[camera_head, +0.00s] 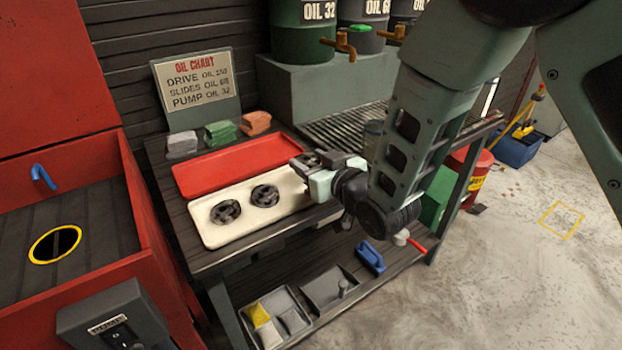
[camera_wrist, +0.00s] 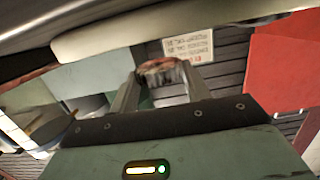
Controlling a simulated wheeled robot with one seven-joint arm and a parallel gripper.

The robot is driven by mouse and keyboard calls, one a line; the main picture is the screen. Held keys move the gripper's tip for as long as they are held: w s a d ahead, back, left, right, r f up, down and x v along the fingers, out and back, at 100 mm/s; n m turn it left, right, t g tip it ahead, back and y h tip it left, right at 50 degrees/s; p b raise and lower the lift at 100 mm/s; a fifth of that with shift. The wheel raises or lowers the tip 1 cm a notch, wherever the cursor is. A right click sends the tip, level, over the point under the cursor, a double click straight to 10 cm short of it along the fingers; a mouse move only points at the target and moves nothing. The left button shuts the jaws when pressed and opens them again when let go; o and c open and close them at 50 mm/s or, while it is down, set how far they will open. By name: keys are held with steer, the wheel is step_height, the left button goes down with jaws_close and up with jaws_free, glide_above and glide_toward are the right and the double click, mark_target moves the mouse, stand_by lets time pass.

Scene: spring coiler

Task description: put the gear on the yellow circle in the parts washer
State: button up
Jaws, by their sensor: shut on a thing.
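My gripper (camera_head: 308,165) is at the right end of the cream tray, shut on a dark toothed gear (camera_head: 314,157). In the wrist view the gear (camera_wrist: 163,74) sits between the two fingers (camera_wrist: 160,90), with a reddish-brown tint on top. Two more dark gears, a left one (camera_head: 225,211) and a right one (camera_head: 264,195), lie in the cream tray (camera_head: 215,238). The parts washer (camera_head: 150,240) is the open red tub at the left. The yellow circle (camera_head: 35,250), a ring around a black centre, is on its dark slatted floor, with nothing on it.
A red tray (camera_head: 240,163) lies behind the cream one on the bench. Folded cloths (camera_head: 220,133) and an oil chart sign (camera_head: 195,83) stand at the back. The washer's red wall rises between bench and tub. A grey control box (camera_head: 110,315) is at its front.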

steer(key=shift+f, duration=2)
steer(key=shift+f+b, duration=0.1)
steer(key=shift+b, duration=0.2)
steer(key=shift+f, duration=0.15)
steer(key=o, duration=1.1)
